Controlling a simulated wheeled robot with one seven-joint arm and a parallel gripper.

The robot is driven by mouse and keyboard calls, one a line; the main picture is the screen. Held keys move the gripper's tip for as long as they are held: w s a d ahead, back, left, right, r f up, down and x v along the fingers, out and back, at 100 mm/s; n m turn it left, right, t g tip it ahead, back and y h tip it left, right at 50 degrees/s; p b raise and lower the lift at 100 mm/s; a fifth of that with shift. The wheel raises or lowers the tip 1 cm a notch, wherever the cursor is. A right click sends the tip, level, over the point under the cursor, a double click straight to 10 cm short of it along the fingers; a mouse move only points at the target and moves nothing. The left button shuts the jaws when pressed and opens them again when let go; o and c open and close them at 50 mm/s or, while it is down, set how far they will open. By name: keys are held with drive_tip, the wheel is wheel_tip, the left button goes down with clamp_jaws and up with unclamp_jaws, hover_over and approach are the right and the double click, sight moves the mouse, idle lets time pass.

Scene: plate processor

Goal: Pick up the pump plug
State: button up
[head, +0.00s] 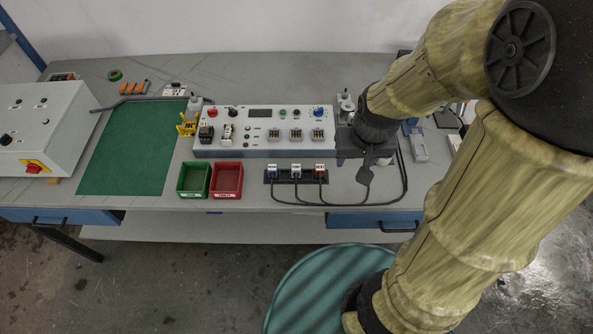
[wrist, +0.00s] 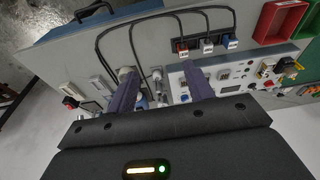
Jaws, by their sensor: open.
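Three plugs with black cables stand in a row in a dark holder (head: 284,178) at the bench front. The middle one, with a pale label that seems to read PUMP, is the pump plug (head: 296,170); it also shows in the wrist view (wrist: 208,44). A blue-labelled plug (head: 272,171) is on its left and a red-labelled plug (head: 320,170) on its right in the head view. My gripper (wrist: 160,78) is open and empty, its two dark purple fingers apart. It is above the bench, right of the plugs in the head view; its fingertips are not clear there.
A control panel (head: 262,145) with switches and sockets stands behind the plugs. A green bin (head: 194,193) and a red bin (head: 228,193) stand left of them. The plug cables (head: 404,177) loop to the right. The green mat (head: 130,150) is bare.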

drive_tip(key=w+a+g+p, duration=0.1)
drive_tip(key=w+a+p, duration=0.1)
drive_tip(key=w+a, duration=0.45)
drive_tip(key=g, duration=0.1)
hover_over(296, 168)
wheel_tip(296, 168, down, 4)
drive_tip(key=shift+d+r+p, duration=0.15)
drive_tip(key=shift+r+p, duration=0.05)
drive_tip(key=shift+p, duration=0.15)
wheel_tip(296, 168, down, 12)
drive_tip(key=shift+f+p, duration=0.1)
drive_tip(key=shift+p, duration=1.05)
drive_tip(key=shift+f, duration=0.1)
drive_tip(key=shift+s+f+p, duration=0.1)
drive_tip(key=shift+f+p, duration=0.95)
drive_tip(key=shift+f, duration=1.45)
